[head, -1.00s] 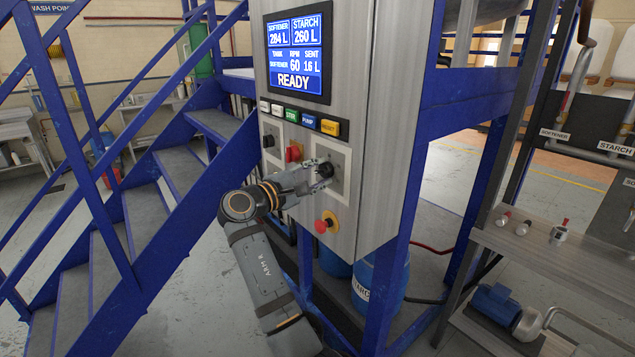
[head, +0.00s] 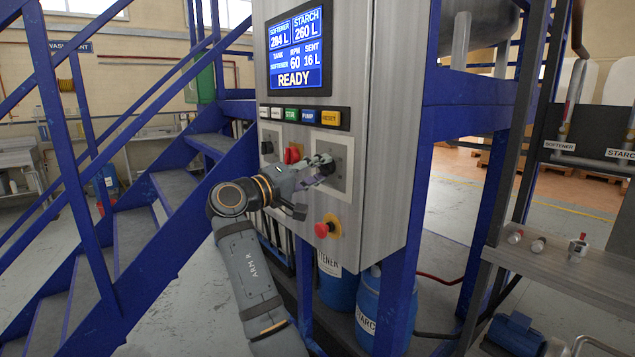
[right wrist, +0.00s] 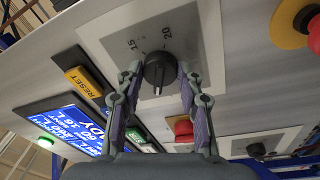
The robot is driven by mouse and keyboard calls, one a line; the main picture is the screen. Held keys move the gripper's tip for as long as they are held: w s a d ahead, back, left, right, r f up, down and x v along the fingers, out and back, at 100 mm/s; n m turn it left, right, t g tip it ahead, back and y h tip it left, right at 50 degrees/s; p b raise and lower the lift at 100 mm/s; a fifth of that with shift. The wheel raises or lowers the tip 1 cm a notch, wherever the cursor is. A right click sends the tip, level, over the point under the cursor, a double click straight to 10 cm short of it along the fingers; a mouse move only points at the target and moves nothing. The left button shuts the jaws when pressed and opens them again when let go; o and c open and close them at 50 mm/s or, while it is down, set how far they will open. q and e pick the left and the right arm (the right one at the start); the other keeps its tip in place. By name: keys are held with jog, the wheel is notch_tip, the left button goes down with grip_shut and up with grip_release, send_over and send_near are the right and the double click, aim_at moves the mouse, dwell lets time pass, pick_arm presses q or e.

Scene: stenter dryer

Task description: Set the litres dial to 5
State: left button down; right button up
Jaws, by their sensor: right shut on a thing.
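The litres dial is a black round knob (right wrist: 160,72) on a light plate (right wrist: 112,38) with printed numbers, of which 15 and 20 can be read in the right wrist view. Its white mark points toward the bottom of that view. My right gripper (right wrist: 157,82) has one finger on each side of the knob and is shut on it. In the head view the right gripper (head: 318,176) is at the dial's plate (head: 340,150) and partly hides the knob. My left gripper is in neither current view.
A red knob (head: 293,153) and a black knob (head: 266,147) sit left of the dial. A red emergency button (head: 323,229) is below it. A row of coloured buttons (head: 300,116) and a screen reading READY (head: 297,50) are above. Blue stairs (head: 110,220) stand left.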

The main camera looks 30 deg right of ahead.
jog(key=shift+f+m+b, duration=0.1)
jog(key=shift+m+b, duration=0.25)
jog(key=shift+m, duration=0.05)
jog(key=o, duration=1.2)
jog(key=shift+c, duration=0.2)
jog(key=s+a, duration=0.1)
jog(key=a, duration=0.6)
jog(key=shift+a+f, duration=0.15)
jog(key=shift+f, duration=0.2)
